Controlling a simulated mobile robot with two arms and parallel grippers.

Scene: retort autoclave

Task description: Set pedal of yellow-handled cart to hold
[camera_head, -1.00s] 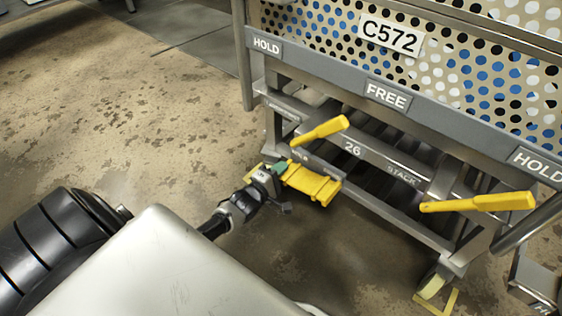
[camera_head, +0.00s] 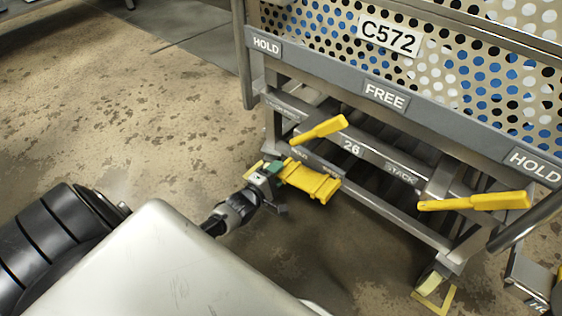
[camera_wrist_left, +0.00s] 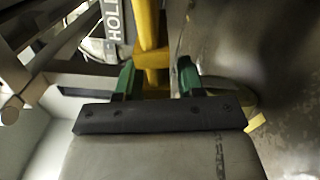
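The cart C572 has a grey frame and two yellow handles, a left one (camera_head: 319,130) and a right one (camera_head: 474,201). Its yellow pedal (camera_head: 312,182) is low at the near left, by a small label too blurred to read in the head view. My left gripper (camera_head: 272,174) is at the pedal's left end. In the left wrist view its green fingers (camera_wrist_left: 157,80) are apart, with a yellow bar (camera_wrist_left: 150,45) running up just beyond and between them. Whether they touch it is unclear. A HOLD label (camera_wrist_left: 113,22) shows beside the bar. My right gripper is not in view.
The cart's upper rail (camera_head: 420,112) carries HOLD, FREE and HOLD labels. A grey metal part (camera_head: 530,275) stands at the right edge. Bare floor (camera_head: 130,110) is open to the left.

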